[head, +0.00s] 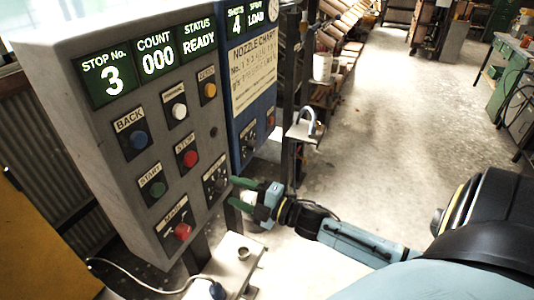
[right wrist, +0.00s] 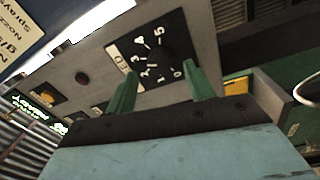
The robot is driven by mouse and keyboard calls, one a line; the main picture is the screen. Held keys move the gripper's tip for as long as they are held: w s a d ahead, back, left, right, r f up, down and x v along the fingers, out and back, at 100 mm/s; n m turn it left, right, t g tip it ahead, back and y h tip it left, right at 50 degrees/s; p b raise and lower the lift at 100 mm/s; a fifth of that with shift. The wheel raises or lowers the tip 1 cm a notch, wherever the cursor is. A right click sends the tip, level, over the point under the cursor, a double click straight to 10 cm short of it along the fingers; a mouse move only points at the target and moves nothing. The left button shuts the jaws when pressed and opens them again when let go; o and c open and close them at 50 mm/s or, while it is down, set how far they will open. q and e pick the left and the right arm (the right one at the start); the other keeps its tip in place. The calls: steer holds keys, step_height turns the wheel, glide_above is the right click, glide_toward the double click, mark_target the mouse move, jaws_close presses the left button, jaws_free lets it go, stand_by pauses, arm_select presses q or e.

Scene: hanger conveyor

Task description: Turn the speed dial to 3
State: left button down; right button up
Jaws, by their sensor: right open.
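The speed dial (head: 215,182) is a black plate with a dark knob, at the lower right of the grey control panel (head: 105,190). In the right wrist view the dial plate (right wrist: 158,52) shows white numbers from 0 to 5 around the knob; I cannot tell which number the knob points to. My right gripper (head: 236,192) has green fingers and stands just right of the dial, facing it. In the right wrist view the gripper (right wrist: 163,80) is open, its fingers on either side of the dial's lower part with nothing clearly held. My left gripper is out of view.
Several buttons, including a red one (head: 190,158), sit left of the dial. A blue panel (head: 250,85) stands behind. A small stand (head: 238,258) is below. Open floor lies to the right.

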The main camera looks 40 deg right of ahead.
steer(key=b+v, duration=0.1)
steer(key=v, duration=0.9)
steer(key=shift+s, duration=0.2)
steer(key=shift+d, duration=0.1)
steer(key=s+d+f+m+g+h+b, duration=0.1)
steer(key=s+f+m+g+h, duration=0.2)
steer(key=f, duration=0.9)
steer(key=s+d+f+m+g+h+b, duration=0.1)
steer(key=s+f+m+g+h+b, duration=0.3)
steer(key=f, duration=0.7)
steer(key=s+d+f+m+p, duration=0.1)
steer(key=s+f+m, duration=0.3)
steer(key=f, duration=0.8)
steer(key=s+a+f+m+g+b, duration=0.1)
steer(key=s+a+f+m+g, duration=0.2)
steer(key=s+a+f, duration=0.3)
steer(key=s+a+f+m+g+b, duration=0.1)
steer(key=s+a+f+m+g, duration=0.2)
steer(key=s+f, duration=1)
steer(key=s+a+g, duration=0.2)
steer(key=a+g, duration=0.1)
steer(key=shift+m+b, duration=0.35)
steer(key=shift+m, duration=0.05)
